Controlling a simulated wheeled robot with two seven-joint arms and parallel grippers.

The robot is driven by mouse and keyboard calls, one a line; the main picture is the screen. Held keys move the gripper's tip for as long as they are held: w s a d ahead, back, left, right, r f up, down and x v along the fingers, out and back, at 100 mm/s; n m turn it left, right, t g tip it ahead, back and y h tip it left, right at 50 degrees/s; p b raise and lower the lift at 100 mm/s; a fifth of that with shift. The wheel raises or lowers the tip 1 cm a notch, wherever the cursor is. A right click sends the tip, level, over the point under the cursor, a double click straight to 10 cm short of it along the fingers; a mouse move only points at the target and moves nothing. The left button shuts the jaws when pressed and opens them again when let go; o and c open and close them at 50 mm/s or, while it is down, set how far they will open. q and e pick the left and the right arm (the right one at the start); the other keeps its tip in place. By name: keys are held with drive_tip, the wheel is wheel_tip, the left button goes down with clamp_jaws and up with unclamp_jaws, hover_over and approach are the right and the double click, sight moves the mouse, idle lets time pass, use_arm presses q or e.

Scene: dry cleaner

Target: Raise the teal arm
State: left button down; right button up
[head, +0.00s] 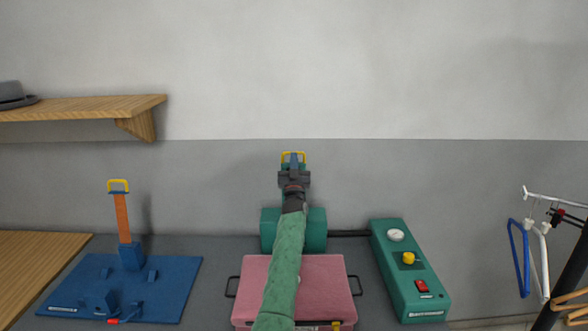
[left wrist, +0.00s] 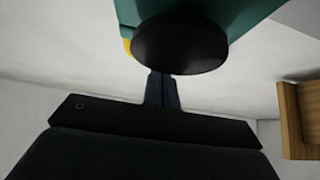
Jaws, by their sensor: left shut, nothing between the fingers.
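The teal arm (head: 286,167) shows only as small teal parts behind my left gripper, with a yellow handle (head: 293,155) at its top. It appears upright above a teal cylinder (head: 316,230) behind the pink pad (head: 258,277). My left gripper (head: 293,162) is shut and empty in front of the arm's upper part; the head view does not show whether they touch. In the left wrist view, the shut fingers (left wrist: 161,82) are close to a black disc (left wrist: 180,44) beside a teal part (left wrist: 240,12). My green-sleeved arm hides the middle of the machine.
A teal control box (head: 410,275) with a white dial, yellow knob and red switch is at right. A blue board (head: 80,287) with an upright orange lever (head: 122,218) is at left. A wooden shelf (head: 85,109) is on the wall. Hangers (head: 527,258) hang far right.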

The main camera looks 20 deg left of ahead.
use_arm(q)
drive_tip(key=shift+w+a, duration=0.1)
drive_tip(key=shift+w, duration=0.35)
drive_tip(key=shift+w+a+r, duration=0.1)
drive_tip(key=shift+w+r, duration=0.1)
drive_tip(key=shift+w, duration=0.15)
drive_tip(key=shift+w+a+g+p, duration=0.2)
drive_tip(key=shift+w+g, duration=0.1)
drive_tip(key=shift+w, duration=0.25)
drive_tip(key=shift+w+a+g+p, duration=0.1)
drive_tip(key=shift+w+g+p, duration=0.15)
drive_tip(key=shift+w, duration=0.45)
drive_tip(key=shift+f, duration=0.1)
use_arm(e)
drive_tip(key=shift+s+d+f, duration=0.15)
drive_tip(key=shift+d+f, duration=0.3)
use_arm(q)
drive_tip(key=shift+g, duration=0.25)
use_arm(e)
drive_tip(key=shift+s, duration=0.1)
